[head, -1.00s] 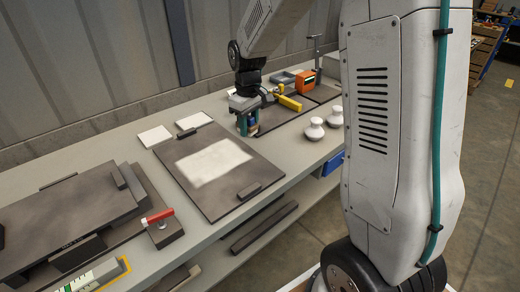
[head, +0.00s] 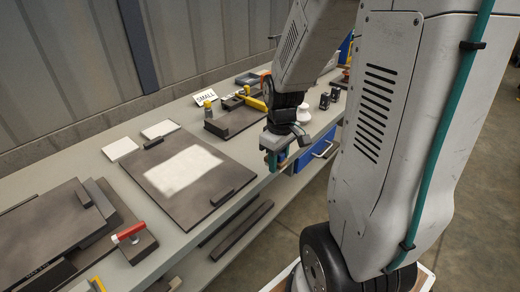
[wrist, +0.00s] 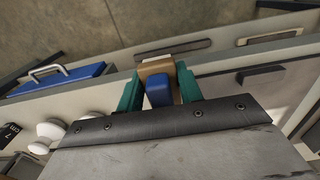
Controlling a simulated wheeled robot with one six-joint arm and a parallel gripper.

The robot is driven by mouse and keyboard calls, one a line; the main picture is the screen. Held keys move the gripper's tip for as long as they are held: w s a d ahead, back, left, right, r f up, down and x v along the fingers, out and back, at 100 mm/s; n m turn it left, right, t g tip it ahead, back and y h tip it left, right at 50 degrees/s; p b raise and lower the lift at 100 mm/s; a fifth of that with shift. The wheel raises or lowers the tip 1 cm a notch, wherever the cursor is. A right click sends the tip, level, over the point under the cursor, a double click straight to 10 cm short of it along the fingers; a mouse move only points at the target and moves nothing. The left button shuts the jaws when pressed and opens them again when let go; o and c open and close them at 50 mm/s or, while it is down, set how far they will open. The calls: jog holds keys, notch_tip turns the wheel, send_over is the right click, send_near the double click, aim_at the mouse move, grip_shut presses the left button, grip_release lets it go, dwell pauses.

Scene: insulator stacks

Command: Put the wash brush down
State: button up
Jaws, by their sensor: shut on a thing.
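My gripper (head: 275,160) is at the front edge of the bench, left of the blue drawer in the head view. In the wrist view its two teal fingers (wrist: 158,90) are shut on the wash brush, which shows as a blue part (wrist: 159,93) with a tan block (wrist: 156,68) behind it. In the head view only a little blue of the brush shows between the fingers. The brush looks held at the front edge, with the floor beyond it in the wrist view. I cannot tell its height over the bench.
A dark mat with a pale patch (head: 184,170) lies left of my gripper. A dark tray (head: 232,122) with yellow items stands behind, near a "SMALL" sign (head: 205,97). White insulators (wrist: 50,132) and the blue drawer (wrist: 58,80) are close by. A red-handled clamp (head: 130,233) is front left.

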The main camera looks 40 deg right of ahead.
send_over(261, 154)
jog(key=shift+s+f, duration=0.1)
jog(key=shift+f, duration=2.25)
jog(key=shift+f, duration=0.35)
